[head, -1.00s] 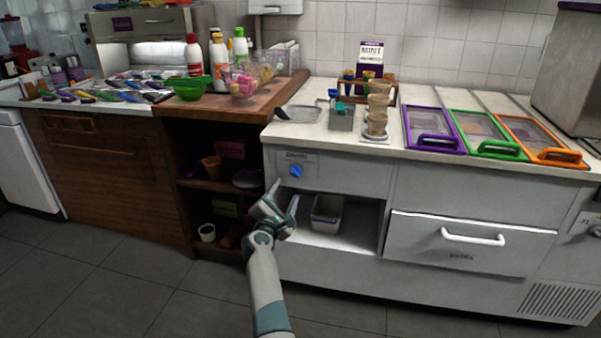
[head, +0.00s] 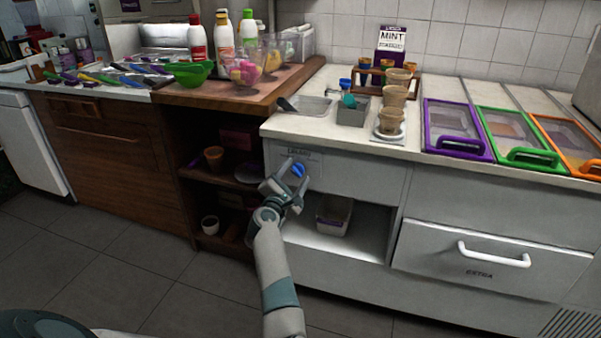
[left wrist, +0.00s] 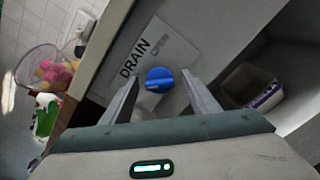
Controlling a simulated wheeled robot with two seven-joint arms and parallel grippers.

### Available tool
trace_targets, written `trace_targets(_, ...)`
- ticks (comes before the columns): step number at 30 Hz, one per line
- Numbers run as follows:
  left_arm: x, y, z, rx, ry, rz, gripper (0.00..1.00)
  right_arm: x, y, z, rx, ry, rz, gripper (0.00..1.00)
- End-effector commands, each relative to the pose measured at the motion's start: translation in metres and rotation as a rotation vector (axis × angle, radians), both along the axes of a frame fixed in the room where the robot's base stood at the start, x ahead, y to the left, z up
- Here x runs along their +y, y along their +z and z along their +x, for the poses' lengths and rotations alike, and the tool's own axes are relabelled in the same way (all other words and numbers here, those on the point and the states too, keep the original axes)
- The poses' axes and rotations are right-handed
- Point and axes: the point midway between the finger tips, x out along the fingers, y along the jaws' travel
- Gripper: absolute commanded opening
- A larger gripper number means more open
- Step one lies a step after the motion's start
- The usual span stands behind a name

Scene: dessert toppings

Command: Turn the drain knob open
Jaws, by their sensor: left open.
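The blue drain knob (head: 298,169) sits on the white front panel of the counter. In the left wrist view the knob (left wrist: 159,79) shows on a plate marked DRAIN (left wrist: 150,55). My left gripper (head: 291,178) is open and close in front of the knob. In the left wrist view its two fingers (left wrist: 160,98) lie to either side of the knob, with a gap on both sides. I cannot tell whether the fingertips reach past the knob's face. My right gripper is not in view.
Below the panel is an open bay holding a white bin (head: 333,215). A drawer marked EXTRA (head: 490,262) is to the right. A wooden counter with open shelves (head: 215,180) stands to the left. Cups (head: 391,120) and a grey container (head: 352,111) stand on top.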

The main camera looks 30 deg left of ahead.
Motion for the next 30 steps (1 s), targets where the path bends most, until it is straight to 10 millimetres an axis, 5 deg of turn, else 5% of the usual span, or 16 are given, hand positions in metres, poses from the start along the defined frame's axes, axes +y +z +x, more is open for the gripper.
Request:
trace_targets(9, 0.0005, 0.0003, -0.0002, 0.0, 0.0, 0.0, 0.52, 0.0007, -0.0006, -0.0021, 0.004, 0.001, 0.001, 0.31)
trace_targets(14, 0.0004, 0.0003, -0.0002, 0.0, 0.0, 0.0, 0.14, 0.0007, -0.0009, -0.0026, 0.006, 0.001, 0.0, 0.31)
trace_targets(30, -0.0001, -0.0001, -0.0003, 0.021, -0.001, 0.086, 0.14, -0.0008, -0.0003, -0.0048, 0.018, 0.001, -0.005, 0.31)
